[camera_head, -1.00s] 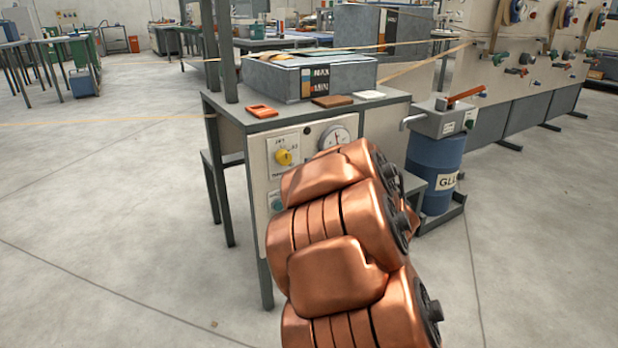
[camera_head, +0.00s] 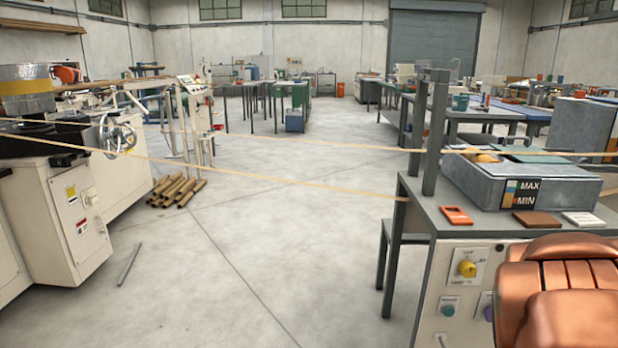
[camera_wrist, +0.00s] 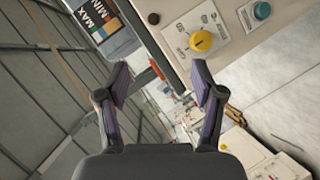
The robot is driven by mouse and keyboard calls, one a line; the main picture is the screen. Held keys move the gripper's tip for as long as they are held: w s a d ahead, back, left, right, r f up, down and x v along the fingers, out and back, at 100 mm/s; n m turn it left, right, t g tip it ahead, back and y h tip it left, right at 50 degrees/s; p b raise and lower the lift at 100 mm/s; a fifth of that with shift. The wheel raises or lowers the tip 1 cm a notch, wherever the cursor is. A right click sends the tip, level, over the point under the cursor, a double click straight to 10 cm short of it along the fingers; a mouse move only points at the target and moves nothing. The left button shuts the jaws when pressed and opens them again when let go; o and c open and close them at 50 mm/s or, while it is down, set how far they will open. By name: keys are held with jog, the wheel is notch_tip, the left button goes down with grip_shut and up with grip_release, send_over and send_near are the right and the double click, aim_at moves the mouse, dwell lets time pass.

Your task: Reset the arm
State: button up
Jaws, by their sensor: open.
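My gripper (camera_wrist: 160,82) shows in the wrist view with its two dark fingers spread apart and nothing between them. Beyond it there is the glue station's front panel (camera_wrist: 205,30) with a yellow knob (camera_wrist: 201,41), seen tilted. In the head view my copper-coloured arm (camera_head: 570,290) is at the lower right, in front of the station; the gripper itself is not visible there. The station table (camera_head: 415,205) carries a grey box (camera_head: 475,188) marked MAX and MIN.
An orange piece (camera_head: 455,216), a brown piece (camera_head: 538,218) and a white piece (camera_head: 583,219) lie along the table's front edge. Tan strips (camera_head: 250,175) stretch across the view. Cardboard tubes (camera_head: 176,190) lie near the left machine (camera_head: 75,215). The middle floor is open.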

jog(key=s+a+r+m+g+y+p, duration=0.2)
jog(key=s+a+r+g+p, duration=0.3)
jog(key=s+a+r+p, duration=0.2)
jog(key=s+a+r+m+g+y+p, duration=0.2)
jog(key=s+a+r+m+g+p, duration=0.1)
jog(key=s+a+r+p, duration=0.5)
jog(key=s+a+r+m+g+y+p, duration=0.2)
jog(key=s+a+r+g+p, duration=0.4)
jog(key=s+a+p, duration=0.7)
jog(key=s+r+p, duration=0.1)
jog(key=s, duration=0.4)
jog(key=shift+r+g+p, duration=0.3)
jog(key=shift+p, duration=0.1)
jog(key=shift+a, duration=0.1)
